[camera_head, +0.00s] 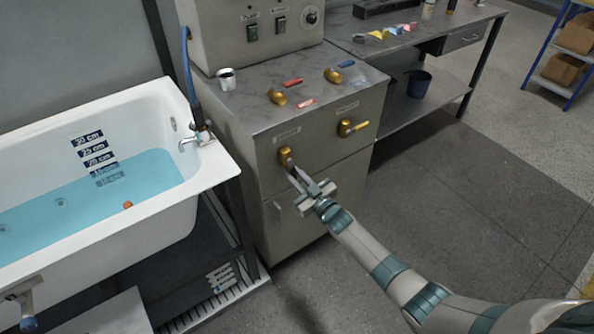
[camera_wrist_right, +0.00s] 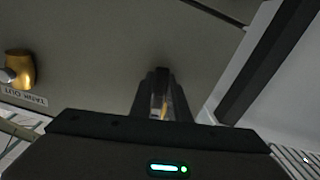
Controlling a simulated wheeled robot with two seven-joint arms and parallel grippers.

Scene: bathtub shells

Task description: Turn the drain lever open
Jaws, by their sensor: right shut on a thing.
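Two gold lever fittings sit on the front of the steel cabinet: a left one (camera_head: 286,157) below a small label, and a right one (camera_head: 345,128) with a yellow handle. The labels are too small to read in the head view, so I cannot tell which one is the drain lever. My right gripper (camera_head: 299,178) is shut on the lever at the left fitting. The wrist view shows a sliver of yellow between the fingers (camera_wrist_right: 163,95); the fingers hide most of the lever.
A white bathtub (camera_head: 150,97) with blue water and depth labels stands left of the cabinet. The cabinet top (camera_head: 262,88) holds a metal cup (camera_head: 226,79), gold fittings and coloured tags. A bench (camera_head: 403,46) with a blue bucket (camera_head: 419,84) stands right.

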